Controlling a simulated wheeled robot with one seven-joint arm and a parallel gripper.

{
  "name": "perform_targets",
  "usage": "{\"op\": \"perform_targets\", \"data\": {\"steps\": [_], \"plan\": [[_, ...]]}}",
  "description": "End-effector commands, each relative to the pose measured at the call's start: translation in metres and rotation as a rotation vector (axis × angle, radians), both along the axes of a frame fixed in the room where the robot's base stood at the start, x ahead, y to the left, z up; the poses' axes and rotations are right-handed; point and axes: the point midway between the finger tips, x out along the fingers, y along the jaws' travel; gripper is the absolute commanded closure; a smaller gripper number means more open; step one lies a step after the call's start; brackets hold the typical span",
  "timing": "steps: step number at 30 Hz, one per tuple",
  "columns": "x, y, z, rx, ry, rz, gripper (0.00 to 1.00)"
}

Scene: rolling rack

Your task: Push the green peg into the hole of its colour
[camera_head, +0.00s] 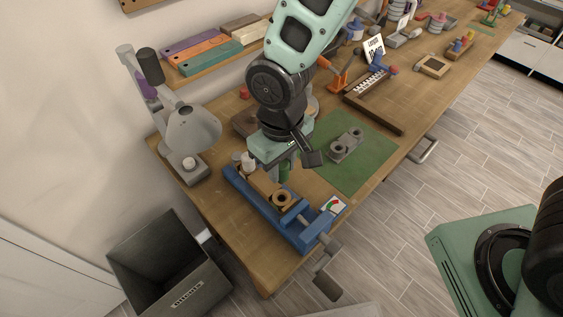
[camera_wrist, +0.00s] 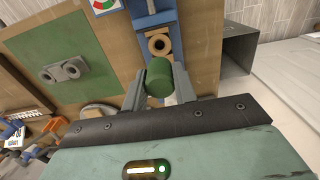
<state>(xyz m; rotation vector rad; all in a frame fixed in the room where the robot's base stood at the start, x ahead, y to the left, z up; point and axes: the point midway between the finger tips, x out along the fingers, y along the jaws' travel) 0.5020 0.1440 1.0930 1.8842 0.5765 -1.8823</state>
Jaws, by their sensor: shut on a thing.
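The green peg (camera_wrist: 159,77) is between the two fingers of my gripper (camera_wrist: 160,82), which is shut on it. In the head view, a small part of the peg (camera_head: 285,172) shows below my gripper (camera_head: 281,164). The peg is above the back part of a blue vise (camera_head: 299,237) on the bench. A wooden block with a round collar and a dark hole (camera_head: 283,198) sits in the vise; the collar also shows in the wrist view (camera_wrist: 158,44), ahead of the peg and apart from it. No green marking shows on this hole.
A green mat (camera_head: 359,166) with a grey two-ring part (camera_head: 346,142) lies beside the vise. A desk lamp (camera_head: 192,129) stands at the left bench end. A dark bin (camera_head: 168,266) is on the floor there. A pale cylinder (camera_head: 248,160) stands close to my gripper.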

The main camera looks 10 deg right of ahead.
Motion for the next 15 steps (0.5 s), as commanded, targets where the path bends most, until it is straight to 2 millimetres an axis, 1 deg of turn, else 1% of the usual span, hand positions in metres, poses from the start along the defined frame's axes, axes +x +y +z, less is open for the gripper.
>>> {"op": "perform_targets", "data": {"steps": [15], "plan": [[0.0, 0.0, -0.046, -0.001, 0.002, 0.001, 0.94]]}}
